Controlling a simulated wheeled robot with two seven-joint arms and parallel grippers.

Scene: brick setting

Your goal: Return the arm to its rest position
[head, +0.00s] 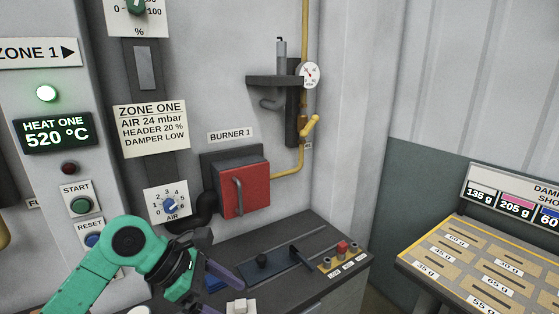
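My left arm is green and comes in from the bottom left. Its gripper (224,277) is in front of the left part of the dark bench, near a small white block. My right arm and gripper are not in view.
The dark bench (330,242) carries a lever and small buttons. Behind it are a red burner door (252,190), an AIR knob (169,205) and START (81,205) and RESET buttons close to my arm. A slotted weight board (490,262) stands at right.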

